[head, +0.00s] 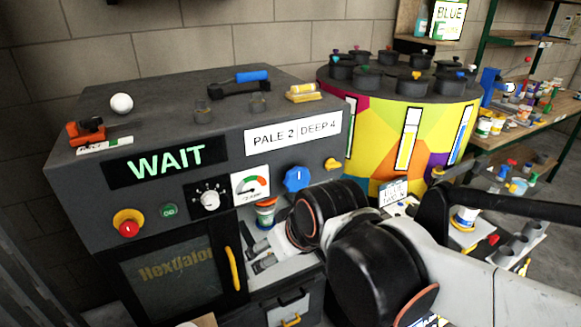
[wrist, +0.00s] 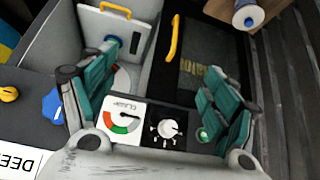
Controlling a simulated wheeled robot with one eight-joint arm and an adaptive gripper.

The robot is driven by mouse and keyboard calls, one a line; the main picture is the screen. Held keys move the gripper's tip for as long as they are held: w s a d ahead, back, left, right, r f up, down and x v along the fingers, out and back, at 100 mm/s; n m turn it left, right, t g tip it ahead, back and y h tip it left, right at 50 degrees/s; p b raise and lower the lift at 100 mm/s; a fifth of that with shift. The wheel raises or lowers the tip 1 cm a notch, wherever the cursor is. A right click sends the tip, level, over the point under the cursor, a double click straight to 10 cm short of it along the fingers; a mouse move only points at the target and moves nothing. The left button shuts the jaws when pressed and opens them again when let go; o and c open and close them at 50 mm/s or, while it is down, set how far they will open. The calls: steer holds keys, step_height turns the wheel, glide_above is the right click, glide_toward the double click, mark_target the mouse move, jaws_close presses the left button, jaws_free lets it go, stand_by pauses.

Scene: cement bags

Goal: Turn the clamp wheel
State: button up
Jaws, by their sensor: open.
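The clamp wheel is a blue lobed knob (head: 297,179) on the dark machine's front, right of the clamp gauge (head: 250,186). In the wrist view the wheel (wrist: 55,106) is at the left, beyond the left finger, and the gauge (wrist: 122,117) is between the fingers. My gripper (head: 258,254) is open and empty, below and left of the wheel in the head view, by the open compartment. In the wrist view its teal fingers (wrist: 160,75) are spread apart. No finger touches the wheel.
The machine shows a "WAIT" display (head: 156,165), a white dial (head: 209,199), a red button (head: 128,226) and a yellow knob (head: 333,164). A paint can (head: 266,213) stands in the compartment beside a dark door with a yellow handle (head: 233,269). A multicoloured drum (head: 375,150) stands at right.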

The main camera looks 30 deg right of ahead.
steer(key=w+a+r+n+y+p, duration=0.1)
steer(key=w+r+n+p, duration=0.1)
steer(key=w+r+p, duration=0.55)
steer(key=m+t+p, duration=0.2)
steer(key=m+p, duration=0.2)
steer(key=p, duration=0.2)
glide_toward(300, 180)
steer(key=b+x, duration=0.8)
steer(key=x, duration=0.2)
steer(key=shift+w+a+f+b, duration=0.1)
steer(key=shift+w+f+b, duration=0.1)
steer(key=shift+b, duration=0.1)
steer(key=shift+c, duration=0.6)
steer(key=c, duration=1)
